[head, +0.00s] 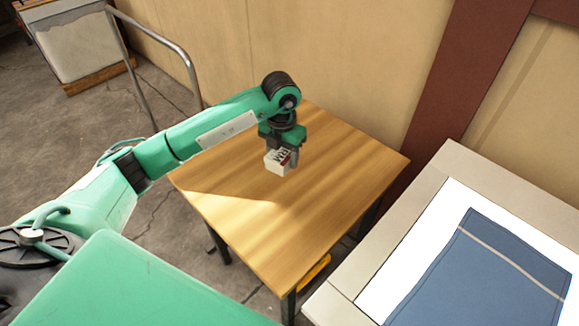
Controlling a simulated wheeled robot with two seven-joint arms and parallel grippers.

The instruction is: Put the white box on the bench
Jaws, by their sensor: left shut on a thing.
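The white box (272,163) is small, with dark lettering and a red mark on its side. My left gripper (283,150) is shut on it, pointing down over the wooden bench (330,205). The box appears over the middle of the bench top; from this angle I cannot tell whether it touches the surface. The gripper's fingers are partly hidden by the hand and the box. My right gripper is not in view.
A pale-framed table with a white panel (400,262) and blue cloth (480,275) stands at the right. A metal rail (170,45) and a grey container (82,45) are at upper left. A wall rises behind the bench. Most of the bench top is bare.

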